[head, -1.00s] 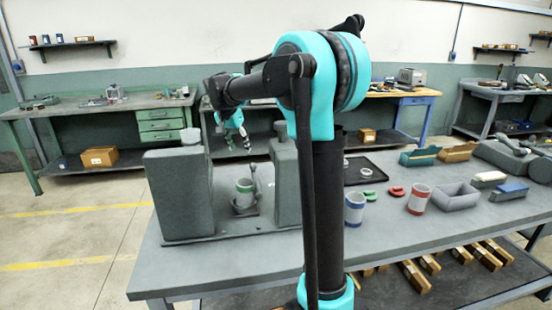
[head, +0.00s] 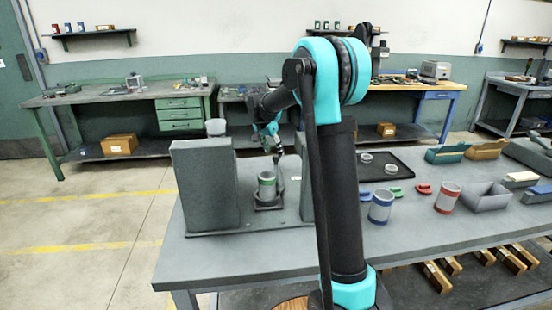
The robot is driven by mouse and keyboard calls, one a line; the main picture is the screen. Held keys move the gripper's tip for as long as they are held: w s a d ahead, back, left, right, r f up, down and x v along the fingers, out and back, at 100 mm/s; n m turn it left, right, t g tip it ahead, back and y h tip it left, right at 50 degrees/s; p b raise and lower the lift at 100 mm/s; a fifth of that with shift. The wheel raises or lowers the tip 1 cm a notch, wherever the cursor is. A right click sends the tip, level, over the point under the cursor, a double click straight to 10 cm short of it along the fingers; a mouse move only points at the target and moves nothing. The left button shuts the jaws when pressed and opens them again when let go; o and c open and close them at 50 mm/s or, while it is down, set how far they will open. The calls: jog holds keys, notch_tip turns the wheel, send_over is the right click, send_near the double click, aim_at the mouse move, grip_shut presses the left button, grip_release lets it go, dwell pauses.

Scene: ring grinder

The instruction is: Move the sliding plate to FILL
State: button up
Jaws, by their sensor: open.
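The ring grinder stands on the left part of the table, with a tall grey block (head: 205,185) on its left and a second block partly hidden behind my arm. Between them a green-banded cup (head: 267,187) stands on a small dark sliding plate (head: 268,205). A thin upright handle (head: 279,168) rises beside the cup, on its right. My gripper (head: 278,150) points down just above the handle, behind and above the cup. It is open and looks empty. Whether its fingers reach around the handle is too small to tell. No FILL marking is readable.
A blue-banded cup (head: 381,206), a red-banded cup (head: 447,198), a grey box (head: 485,196) and a dark tray (head: 399,164) stand on the table to the right. Red and green rings lie near the tray. A light cup (head: 216,127) sits atop the left block.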

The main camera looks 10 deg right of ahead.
aim_at(275, 156)
jog(key=shift+x, duration=2.35)
grip_shut()
